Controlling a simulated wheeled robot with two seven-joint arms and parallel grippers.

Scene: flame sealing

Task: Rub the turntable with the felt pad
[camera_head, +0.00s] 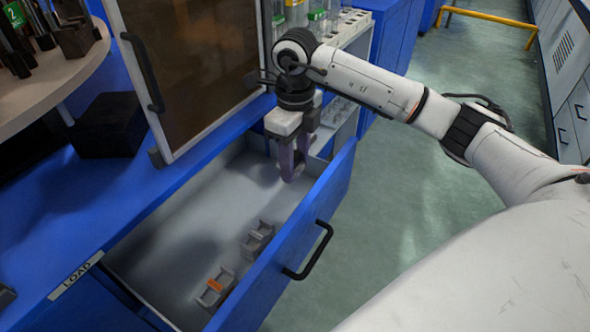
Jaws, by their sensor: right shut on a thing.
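My right gripper (290,165) hangs over the far end of an open drawer, fingers pointing down. It is shut on a small purplish-grey piece; the fingers hide much of it, and I cannot tell for sure whether it is the felt pad. A round, pale-topped platform (75,68), which looks like the turntable, shows in part at the upper left, cut off by the picture edge. Dark upright fixtures and a green label with a 2 stand on it. The gripper is well to the right of it. My left gripper is not in view.
The open blue drawer (180,245) holds two small grey metal holders, one with an orange part (215,286). A framed dark panel (190,65) stands between platform and gripper. A black block (108,125) sits on the blue bench. Vials stand on a rack behind the gripper.

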